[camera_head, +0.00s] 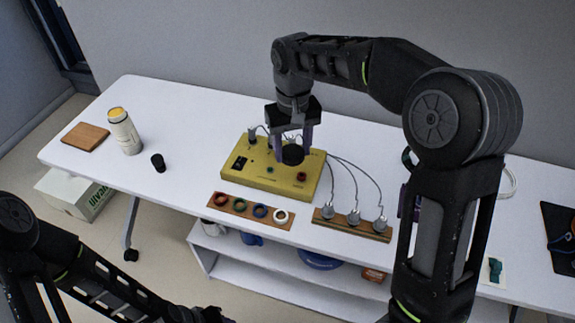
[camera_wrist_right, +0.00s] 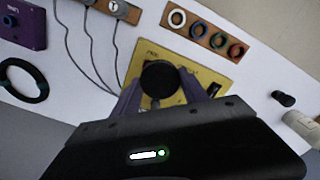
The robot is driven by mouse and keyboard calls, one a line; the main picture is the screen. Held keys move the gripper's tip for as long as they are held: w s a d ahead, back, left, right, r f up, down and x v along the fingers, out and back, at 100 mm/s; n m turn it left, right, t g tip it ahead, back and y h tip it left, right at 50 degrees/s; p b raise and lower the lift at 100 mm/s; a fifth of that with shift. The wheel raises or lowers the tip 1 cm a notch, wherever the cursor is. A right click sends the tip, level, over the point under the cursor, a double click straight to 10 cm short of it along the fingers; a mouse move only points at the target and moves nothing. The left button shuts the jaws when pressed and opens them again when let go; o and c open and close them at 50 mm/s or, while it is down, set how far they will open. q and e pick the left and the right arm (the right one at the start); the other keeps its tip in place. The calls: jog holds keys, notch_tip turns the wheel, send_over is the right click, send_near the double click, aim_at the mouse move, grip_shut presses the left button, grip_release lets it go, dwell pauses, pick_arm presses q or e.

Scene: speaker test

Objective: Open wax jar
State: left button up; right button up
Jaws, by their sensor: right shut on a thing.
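My right gripper (camera_head: 292,150) is over the yellow box (camera_head: 239,178) on the white table, with its fingers shut on a dark round thing (camera_head: 292,155). In the right wrist view this black round thing (camera_wrist_right: 160,80) sits between the purple fingers; I cannot tell whether it is the wax jar, a lid or a knob, or whether it touches the box. A pale labelled jar (camera_head: 124,133) with a yellow-orange top stands upright at the table's left.
A brown block (camera_head: 85,137) lies at the far left. A strip with coloured rings (camera_head: 239,204) and a wooden strip with wired metal weights (camera_head: 354,229) lie in front of the box. A shelf (camera_head: 270,262) is below. The table between cylinder and box is clear.

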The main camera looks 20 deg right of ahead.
jog(key=shift+w+a, duration=0.15)
jog(key=shift+a, duration=0.15)
pick_arm(q)
jog(key=shift+a, duration=0.1)
jog(key=o, duration=0.3)
pick_arm(e)
jog(key=shift+d, duration=0.2)
pick_arm(q)
jog(key=shift+o, duration=0.9)
jog(key=shift+r, duration=0.1)
pick_arm(e)
jog(key=shift+d+f+n, duration=0.1)
jog(key=shift+d+n, duration=0.2)
jog(key=shift+n, duration=0.2)
pick_arm(q)
jog(key=o, duration=0.5)
jog(key=shift+r+p, duration=0.4)
jog(key=shift+p, duration=0.05)
jog(key=shift+r+p, duration=0.4)
pick_arm(e)
jog(key=s+d+f+n, duration=0.1)
jog(key=s+d+n, duration=0.2)
jog(key=d+n, duration=0.5)
jog(key=s+d+f+n, duration=0.2)
jog(key=s+d+n, duration=0.2)
jog(key=d+n, duration=0.4)
jog(key=shift+d+n, duration=0.3)
jog(key=shift+n, duration=2.8)
jog(key=shift+s, duration=0.1)
